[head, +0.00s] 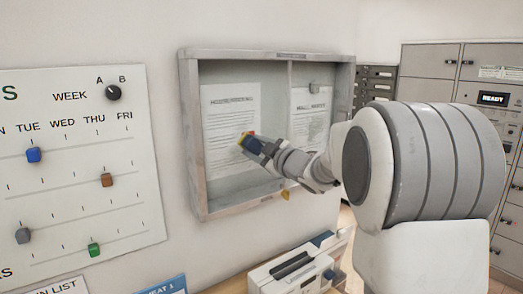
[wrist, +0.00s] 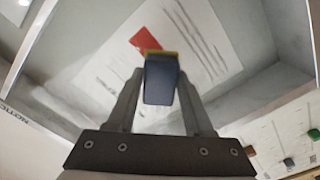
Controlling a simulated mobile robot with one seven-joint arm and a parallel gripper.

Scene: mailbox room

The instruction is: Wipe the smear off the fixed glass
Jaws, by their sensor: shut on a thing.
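My gripper (head: 264,148) is shut on a dark blue block with a yellow face (wrist: 161,82), seemingly a sponge or wiper. The block is at the left part of a grey wall-mounted notice case (head: 190,130), in front of a printed sheet (head: 226,104). In the wrist view the yellow edge faces the case; whether it touches the glass I cannot tell. A red patch (wrist: 145,39) shows just beyond the block, partly hidden by it; I cannot tell whether it is on the glass or the paper. The glass itself is barely visible.
A weekly board with coloured sliders (head: 80,170) hangs on the left. A white box-like device (head: 292,272) stands on the counter below the case. Grey lockers with a READY display (head: 493,98) stand at the right. A second sheet (head: 311,115) hangs in the case's right part.

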